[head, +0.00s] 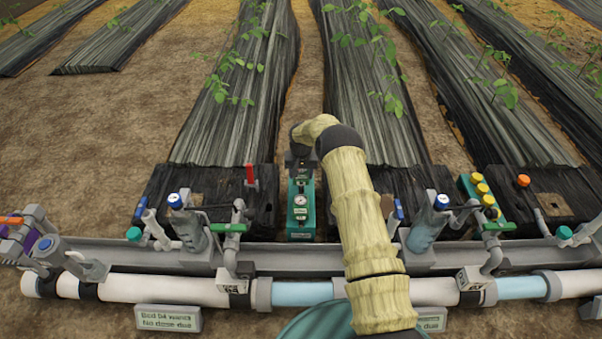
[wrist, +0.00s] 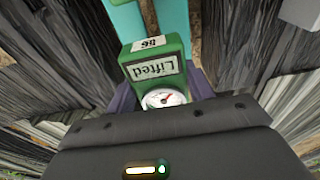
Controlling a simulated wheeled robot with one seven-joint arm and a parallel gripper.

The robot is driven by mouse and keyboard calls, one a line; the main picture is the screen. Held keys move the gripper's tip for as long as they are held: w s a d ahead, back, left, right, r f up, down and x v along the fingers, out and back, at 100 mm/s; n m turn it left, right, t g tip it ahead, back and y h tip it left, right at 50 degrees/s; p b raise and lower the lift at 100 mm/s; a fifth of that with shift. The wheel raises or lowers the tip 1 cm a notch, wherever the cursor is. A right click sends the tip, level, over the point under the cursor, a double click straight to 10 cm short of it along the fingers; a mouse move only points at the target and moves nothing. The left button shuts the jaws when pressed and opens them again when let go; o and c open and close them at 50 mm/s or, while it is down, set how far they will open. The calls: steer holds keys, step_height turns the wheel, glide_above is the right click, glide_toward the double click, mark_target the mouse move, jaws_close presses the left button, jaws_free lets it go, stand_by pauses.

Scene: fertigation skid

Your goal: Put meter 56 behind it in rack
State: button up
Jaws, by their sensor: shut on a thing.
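My gripper (head: 300,158) is shut on a green meter (head: 299,212) with a round white dial and a pale label. In the wrist view the meter (wrist: 158,66) sits between the dark fingers of my gripper (wrist: 163,92). Teal uprights (wrist: 176,18) show beyond the meter in the wrist view. I cannot tell whether they are the rack, or whether the meter touches anything below.
A grey channel and a white-and-blue pipe (head: 190,290) run across the front. Grey valve bodies (head: 190,232) stand left and right of the meter. Yellow-capped green block (head: 481,194) is at right. Black mulch-covered beds lie behind.

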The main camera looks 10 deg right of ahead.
steer(key=shift+f+b, duration=1.05)
steer(key=shift+f, duration=1.05)
stand_by(0.5)
steer(key=o, duration=1.1)
steer(key=shift+r+p, duration=3)
steer(key=shift+r, duration=1.05)
